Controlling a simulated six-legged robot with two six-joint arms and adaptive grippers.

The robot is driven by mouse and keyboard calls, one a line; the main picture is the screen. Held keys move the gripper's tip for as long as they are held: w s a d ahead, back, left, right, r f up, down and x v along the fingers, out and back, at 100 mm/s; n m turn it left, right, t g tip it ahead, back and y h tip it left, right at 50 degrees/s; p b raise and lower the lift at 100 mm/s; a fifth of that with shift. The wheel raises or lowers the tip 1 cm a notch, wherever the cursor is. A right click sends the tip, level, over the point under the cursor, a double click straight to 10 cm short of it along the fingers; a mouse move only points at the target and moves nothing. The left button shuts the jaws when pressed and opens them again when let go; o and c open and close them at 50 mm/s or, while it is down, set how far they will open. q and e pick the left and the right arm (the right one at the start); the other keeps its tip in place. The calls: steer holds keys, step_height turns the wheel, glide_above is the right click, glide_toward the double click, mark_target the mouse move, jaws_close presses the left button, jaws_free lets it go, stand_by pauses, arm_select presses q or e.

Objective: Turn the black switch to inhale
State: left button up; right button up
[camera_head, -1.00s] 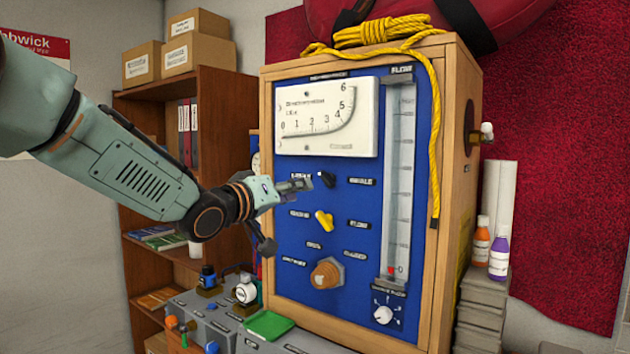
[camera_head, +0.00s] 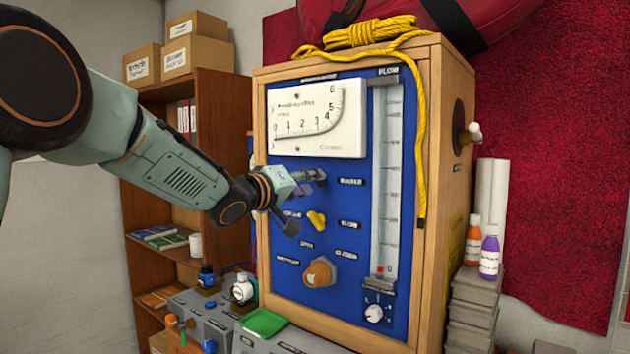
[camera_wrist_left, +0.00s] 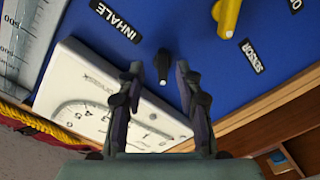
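The black switch (camera_wrist_left: 163,64) is on the blue panel (camera_head: 345,255). In the left wrist view it stands between the two fingertips of my left gripper (camera_wrist_left: 160,69), with a gap on both sides. The INHALE label (camera_wrist_left: 115,20) is to its left in that view; in the head view this label (camera_head: 350,181) is right of the switch's place. In the head view my left gripper (camera_head: 308,198) is open in front of the panel, and its upper finger hides the switch. I cannot tell exactly which way the switch points. My right gripper is out of view.
A yellow knob (camera_head: 317,219) sits just below the switch, with a brown knob (camera_head: 319,272) lower down. A white gauge (camera_head: 320,118) is above, and a flow tube (camera_head: 386,180) stands to the right. Fittings and a green tray (camera_head: 263,322) lie at the bench front.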

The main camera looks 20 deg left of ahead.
arm_select(q)
steer(key=shift+x, duration=1.05)
steer(key=shift+a, duration=0.45)
steer(key=c, duration=0.4)
steer(key=shift+c, duration=0.9)
steer(key=shift+s+d, duration=0.1)
steer(key=shift+d, duration=0.1)
jaws_close()
steer(key=shift+a, duration=0.1)
